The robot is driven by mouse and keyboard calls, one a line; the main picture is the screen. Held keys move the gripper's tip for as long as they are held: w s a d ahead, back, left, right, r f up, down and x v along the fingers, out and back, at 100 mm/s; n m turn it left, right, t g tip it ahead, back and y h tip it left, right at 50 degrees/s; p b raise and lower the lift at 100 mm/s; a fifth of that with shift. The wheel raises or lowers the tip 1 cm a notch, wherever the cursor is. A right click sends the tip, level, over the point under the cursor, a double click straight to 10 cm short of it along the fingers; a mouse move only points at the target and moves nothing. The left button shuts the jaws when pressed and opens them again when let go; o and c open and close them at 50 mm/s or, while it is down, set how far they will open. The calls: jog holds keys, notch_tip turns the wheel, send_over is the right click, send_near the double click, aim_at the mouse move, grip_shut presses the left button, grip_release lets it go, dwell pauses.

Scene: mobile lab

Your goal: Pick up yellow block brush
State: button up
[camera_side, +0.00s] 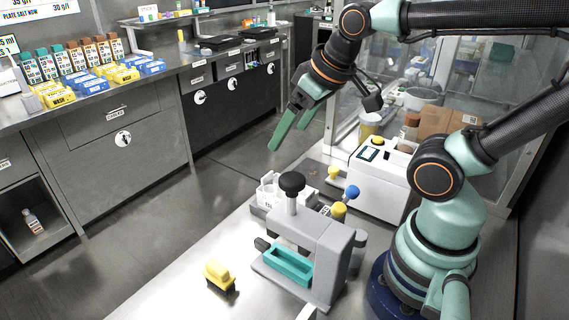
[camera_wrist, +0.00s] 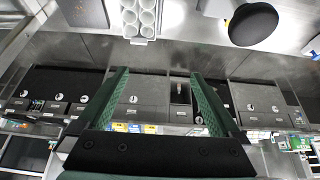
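The yellow block brush (camera_side: 219,274) lies on the pale bench top, in the lower middle of the side view, with its yellow block up and dark bristles down. My gripper (camera_side: 288,138) is raised well above the bench, up and to the right of the brush in the side view. Its two green fingers are spread apart with nothing between them. The wrist view also shows the open fingers (camera_wrist: 160,76), with distant drawers behind. I do not see the brush in the wrist view.
A grey press-like device (camera_side: 310,240) with a black knob and teal tray stands just right of the brush. A white tube rack (camera_side: 268,192) and a white instrument (camera_side: 381,190) stand behind it. The bench left of the brush is clear.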

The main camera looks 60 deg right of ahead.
jog(key=n+g, duration=0.6)
jog(key=n, duration=1.2)
send_near(217, 266)
jog(key=shift+s+a+f, duration=0.1)
jog(key=shift+a+f, duration=0.1)
notch_tip(217, 266, down, 12)
jog(key=shift+d+r, duration=0.1)
jog(key=shift+d, duration=0.05)
jog(key=c, duration=1.2)
jog(key=shift+o, duration=0.2)
notch_tip(217, 266, up, 20)
